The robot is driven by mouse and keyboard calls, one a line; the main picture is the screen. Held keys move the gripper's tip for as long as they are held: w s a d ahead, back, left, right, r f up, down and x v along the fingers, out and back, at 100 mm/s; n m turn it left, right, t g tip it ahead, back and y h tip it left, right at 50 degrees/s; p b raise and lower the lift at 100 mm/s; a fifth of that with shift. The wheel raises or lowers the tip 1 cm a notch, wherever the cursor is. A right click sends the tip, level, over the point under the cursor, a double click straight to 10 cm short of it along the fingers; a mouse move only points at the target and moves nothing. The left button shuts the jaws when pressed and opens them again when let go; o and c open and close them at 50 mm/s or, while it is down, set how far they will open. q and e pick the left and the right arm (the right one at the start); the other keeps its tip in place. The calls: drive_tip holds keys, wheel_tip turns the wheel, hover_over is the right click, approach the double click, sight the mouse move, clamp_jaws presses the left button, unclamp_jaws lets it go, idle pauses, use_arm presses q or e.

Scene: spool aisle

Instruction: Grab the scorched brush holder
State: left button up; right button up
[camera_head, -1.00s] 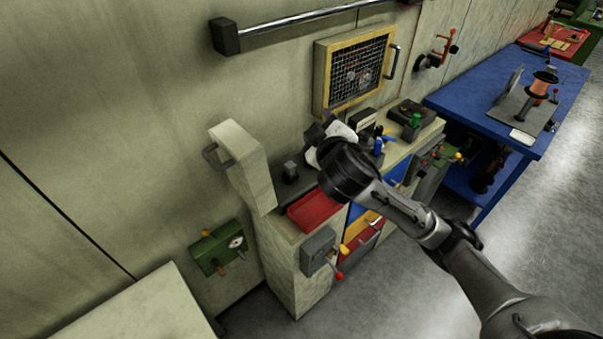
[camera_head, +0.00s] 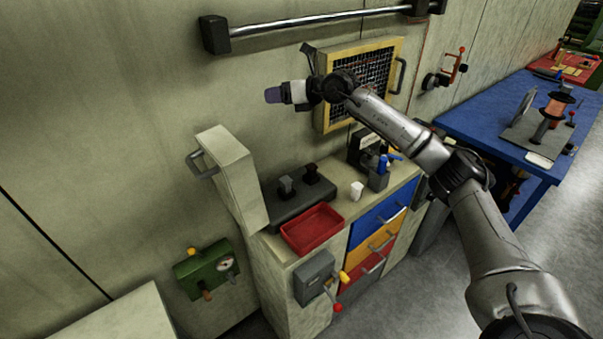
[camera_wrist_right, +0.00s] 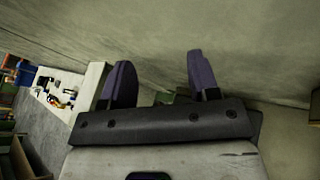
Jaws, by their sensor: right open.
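Two small dark blocks, one on the left (camera_head: 286,186) and one on the right (camera_head: 310,174), stand upright on a black base (camera_head: 296,208) on the bench top. Either could be a brush holder; I cannot tell which, if any, is scorched. My right gripper (camera_head: 274,95) is raised in front of the wall, above and apart from the bench, pointing left. In the right wrist view its two purple-grey fingers (camera_wrist_right: 161,82) are spread with nothing held between them. My left gripper is not in view.
A red tray (camera_head: 312,229) lies in front of the base, with a white cup (camera_head: 357,190) to its right. A grey upright housing (camera_head: 234,175) stands left. A wall rail (camera_head: 320,20) and yellow-framed mesh panel (camera_head: 385,70) are near my arm. A blue table (camera_head: 490,125) stands right.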

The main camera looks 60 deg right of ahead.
drive_tip(key=s+d+f+g+h, duration=0.35)
drive_tip(key=d+f+g, duration=0.2)
drive_tip(key=f, duration=0.25)
drive_tip(key=m+g, duration=0.2)
drive_tip(key=g, duration=0.4)
approach(312, 166)
drive_tip(key=b+x, duration=0.1)
drive_tip(key=x, duration=0.3)
drive_tip(key=shift+s+d, duration=0.1)
drive_tip(key=shift+d, duration=0.1)
drive_tip(key=shift+f, duration=0.55)
drive_tip(key=shift+a+x, duration=0.15)
drive_tip(key=shift+x, duration=1.15)
drive_tip(key=shift+a+x, duration=0.15)
drive_tip(key=shift+x, duration=1.15)
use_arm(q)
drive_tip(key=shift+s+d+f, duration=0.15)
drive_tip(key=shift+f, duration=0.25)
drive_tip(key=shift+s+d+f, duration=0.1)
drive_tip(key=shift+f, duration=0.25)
use_arm(e)
drive_tip(key=shift+h, duration=0.25)
drive_tip(key=shift+c, duration=0.7)
drive_tip(key=c, duration=0.7)
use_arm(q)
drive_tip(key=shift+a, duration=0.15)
